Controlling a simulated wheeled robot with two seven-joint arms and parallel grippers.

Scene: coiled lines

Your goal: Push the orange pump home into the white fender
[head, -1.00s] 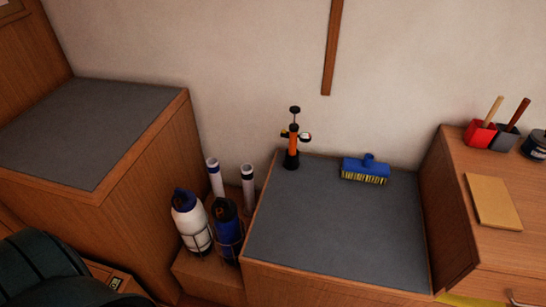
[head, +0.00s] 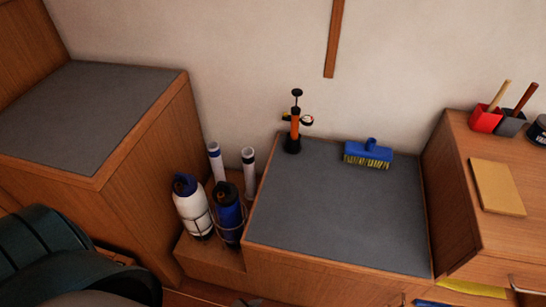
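The orange pump (head: 294,126) stands upright at the back left corner of the grey-topped counter, with a black base, a black handle on top and a small gauge at its side. The white fender (head: 192,208) stands in a wire holder on the low wooden ledge to the left of that counter; its top is dark blue. The pump and the fender are well apart. Neither of my grippers is in view.
A blue fender (head: 230,213) stands right beside the white one, with two white tubes (head: 249,172) behind. A blue brush (head: 368,154) lies on the grey counter top (head: 335,215), which is otherwise clear. A higher wooden cabinet (head: 500,235) bounds it at right.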

